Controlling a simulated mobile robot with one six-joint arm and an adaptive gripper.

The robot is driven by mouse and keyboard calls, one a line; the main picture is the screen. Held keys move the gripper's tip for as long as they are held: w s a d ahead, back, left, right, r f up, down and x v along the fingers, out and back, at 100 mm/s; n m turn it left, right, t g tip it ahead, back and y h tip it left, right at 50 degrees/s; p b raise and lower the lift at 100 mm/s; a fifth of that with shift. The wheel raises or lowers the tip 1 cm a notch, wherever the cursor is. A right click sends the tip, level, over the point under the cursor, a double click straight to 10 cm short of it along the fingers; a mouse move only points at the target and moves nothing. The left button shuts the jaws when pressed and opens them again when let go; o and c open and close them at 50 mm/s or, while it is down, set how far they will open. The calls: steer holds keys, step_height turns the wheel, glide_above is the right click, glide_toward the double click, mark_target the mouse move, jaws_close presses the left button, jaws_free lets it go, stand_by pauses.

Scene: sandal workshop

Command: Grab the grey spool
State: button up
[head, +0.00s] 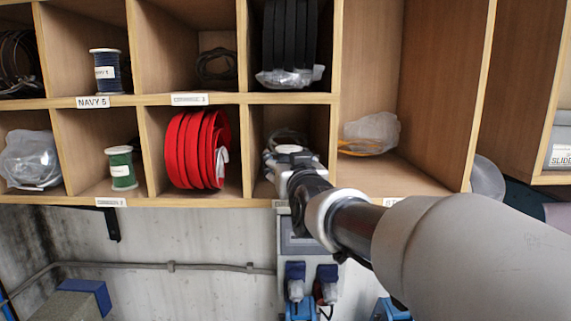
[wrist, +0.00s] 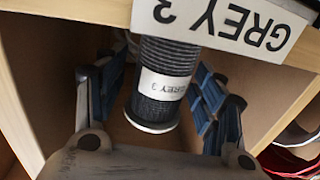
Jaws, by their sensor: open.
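The grey spool (wrist: 168,60) is a dark grey wound cylinder with a pale end flange and a "GREY 3" tag. It shows upside down in the middle of the wrist view. My gripper (wrist: 160,82) is open, with one blue-padded finger on each side of the spool and visible gaps between. In the head view my gripper (head: 292,158) reaches into a lower compartment of the shelf (head: 290,98), right of the red coil. The spool cannot be made out there behind my gripper.
A "GREY 3" label (wrist: 228,22) marks the compartment's edge. Wooden side walls stand close on both sides. The red coil (head: 190,150) fills the compartment to the left. A clear bag (head: 373,130) lies in the one to the right. Green (head: 122,168) and navy (head: 105,72) spools stand further left.

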steer(key=shift+s+r, duration=0.1)
steer(key=shift+s, duration=0.1)
steer(key=shift+c, duration=0.6)
steer(key=shift+w, duration=0.1)
steer(key=c, duration=1.1)
